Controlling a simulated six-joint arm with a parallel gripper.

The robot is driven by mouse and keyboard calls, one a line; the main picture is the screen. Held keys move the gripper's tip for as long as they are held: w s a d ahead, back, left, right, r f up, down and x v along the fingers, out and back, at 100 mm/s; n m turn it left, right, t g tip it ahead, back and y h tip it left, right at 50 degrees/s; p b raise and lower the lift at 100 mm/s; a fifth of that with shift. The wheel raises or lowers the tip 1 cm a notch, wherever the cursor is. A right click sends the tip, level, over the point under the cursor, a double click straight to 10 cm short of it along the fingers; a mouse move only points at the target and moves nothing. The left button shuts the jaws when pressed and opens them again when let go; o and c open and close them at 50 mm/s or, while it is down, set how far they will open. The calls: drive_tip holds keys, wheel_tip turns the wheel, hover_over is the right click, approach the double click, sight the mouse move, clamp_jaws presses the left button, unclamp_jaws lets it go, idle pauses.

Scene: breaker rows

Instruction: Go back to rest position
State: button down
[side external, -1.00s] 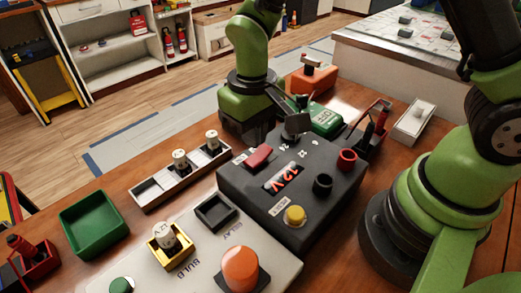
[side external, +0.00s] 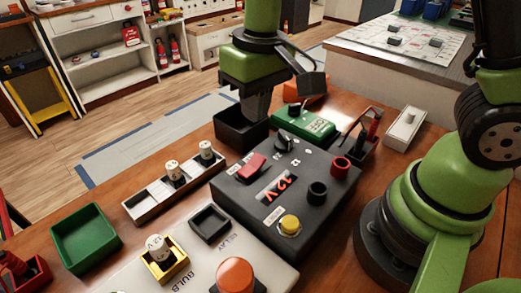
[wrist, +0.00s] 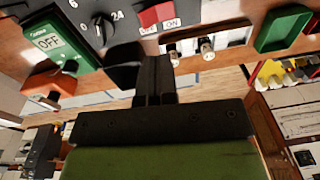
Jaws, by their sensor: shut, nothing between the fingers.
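My gripper (side external: 256,112) is shut and empty, pointing down in the side view, behind the black power box (side external: 240,195). Its fingers overlap a black open bin (side external: 230,132) in this view. In the wrist view my gripper (wrist: 155,65) shows as two dark fingers together. The knob (wrist: 104,28) and rocker switch (wrist: 157,16) also show in the wrist view.
A white rack (side external: 140,208) holds two white pieces. A green tray (side external: 85,238) stands left. The bulb and relay panel (side external: 200,258) is in front, with a piece in its yellow socket (side external: 165,268). A green OFF box (side external: 305,125) and red-handled item (side external: 370,130) stand behind the power box.

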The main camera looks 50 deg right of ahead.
drive_tip(key=s+d+r+m+t+y, duration=0.1)
drive_tip(key=s+d+r+m+t, duration=0.2)
drive_tip(key=s+d+r+t, duration=0.3)
drive_tip(key=s+r, duration=0.5)
drive_tip(key=s, duration=0.2)
drive_tip(key=shift+s+r, duration=0.2)
drive_tip(key=shift+r, duration=0.2)
